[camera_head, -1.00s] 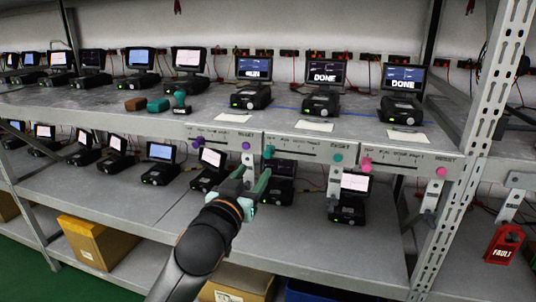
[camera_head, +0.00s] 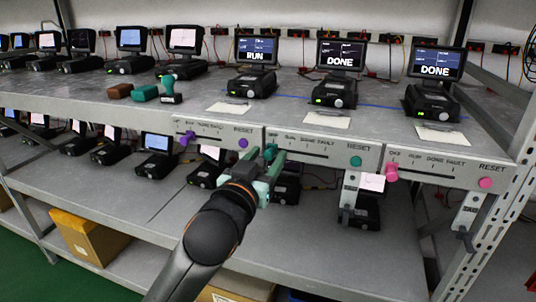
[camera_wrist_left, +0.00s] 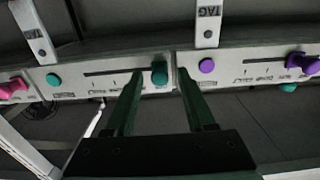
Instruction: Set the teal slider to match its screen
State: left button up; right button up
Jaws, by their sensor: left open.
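The teal slider knob (camera_head: 270,150) sits at the left end of its slot, by OFF, on the middle front panel (camera_head: 318,157). In the left wrist view, which looks upside down, the knob (camera_wrist_left: 160,73) is at the slot's right end. My left gripper (camera_head: 265,160) is open in front of it. In the wrist view the two fingertips (camera_wrist_left: 159,76) are on either side of the knob, with gaps visible; contact cannot be told. The screen (camera_head: 341,55) above the teal panel reads DONE. The teal RESET button (camera_head: 356,161) is at the panel's right.
A purple-knobbed panel (camera_head: 215,133) is to the left and a pink-knobbed panel (camera_head: 440,168) to the right. Their screens read RUN (camera_head: 257,50) and DONE (camera_head: 436,64). A tag bracket (camera_head: 348,192) hangs under the teal panel. Devices stand on the lower shelf (camera_head: 190,218).

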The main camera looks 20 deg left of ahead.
pick_arm(q)
jog(key=shift+s, duration=0.1)
jog(key=shift+c, duration=0.4)
grip_shut()
dwell(0.9)
